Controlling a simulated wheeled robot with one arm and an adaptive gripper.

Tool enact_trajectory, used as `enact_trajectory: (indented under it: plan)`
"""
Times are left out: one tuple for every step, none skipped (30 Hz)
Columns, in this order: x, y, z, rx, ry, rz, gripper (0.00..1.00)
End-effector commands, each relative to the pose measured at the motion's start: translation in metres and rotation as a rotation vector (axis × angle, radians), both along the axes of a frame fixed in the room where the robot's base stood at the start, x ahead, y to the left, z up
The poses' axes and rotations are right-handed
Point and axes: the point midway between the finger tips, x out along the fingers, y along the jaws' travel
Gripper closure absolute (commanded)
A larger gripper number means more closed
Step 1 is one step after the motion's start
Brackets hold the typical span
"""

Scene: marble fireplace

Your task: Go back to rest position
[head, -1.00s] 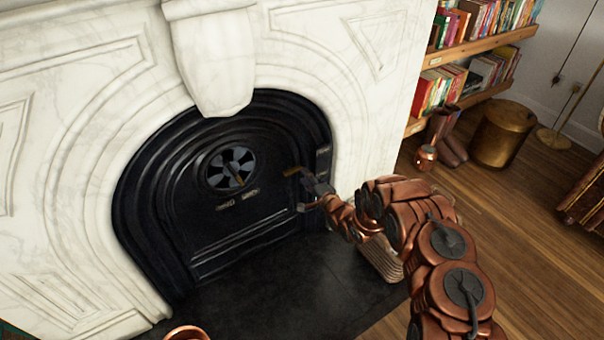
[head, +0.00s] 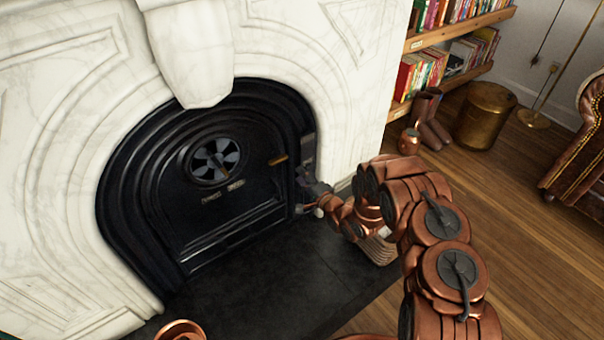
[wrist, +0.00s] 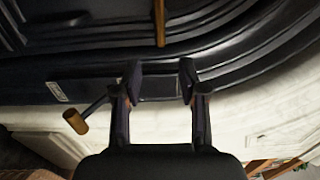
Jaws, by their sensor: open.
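My gripper (head: 308,186) is at the right edge of the black fireplace door (head: 250,205), at the end of my copper-coloured arm. In the wrist view my gripper (wrist: 159,82) shows two dark fingers spread apart with nothing between them. The door's brass handle (head: 278,160) is up and left of the gripper in the head view, clear of it. In the wrist view the handle (wrist: 160,22) lies beyond the fingertips. The door appears shut, with a round vent (head: 215,160) in its middle.
A white marble surround (head: 350,70) frames the door, above a dark hearth (head: 275,280). A small brass-ended lever (wrist: 76,121) is left of the fingers in the wrist view. Bookshelves (head: 465,33), a brass bin (head: 485,115) and a leather chair (head: 580,150) stand right. Wooden floor is open between.

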Motion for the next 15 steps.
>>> enact_trajectory:
  plan:
    - [0.000,0.000,0.000,0.000,0.000,0.000,0.58]
    - [0.000,0.000,0.000,0.000,0.000,0.000,0.58]
    - [0.000,0.000,0.000,0.000,0.000,0.000,0.58]
    - [0.000,0.000,0.000,0.000,0.000,0.000,0.58]
    - [0.000,0.000,0.000,0.000,0.000,0.000,0.58]
    - [0.000,0.000,0.000,-0.001,0.000,-0.001,0.58]
    - [0.001,-0.001,0.000,-0.005,0.000,-0.001,0.58]
    - [0.002,-0.001,0.001,-0.013,0.001,-0.003,0.58]
    - [0.003,-0.003,0.002,-0.028,0.003,-0.007,0.58]
    - [0.005,-0.006,0.002,-0.045,0.005,-0.011,0.58]
    - [0.007,-0.008,0.004,-0.067,0.006,-0.015,0.58]
    - [0.011,-0.013,0.007,-0.100,0.006,-0.024,0.58]
    - [0.014,-0.017,0.010,-0.131,0.007,-0.031,0.58]
    - [0.017,-0.021,0.011,-0.165,0.012,-0.038,0.58]
    - [0.020,-0.028,0.014,-0.214,0.018,-0.049,0.58]
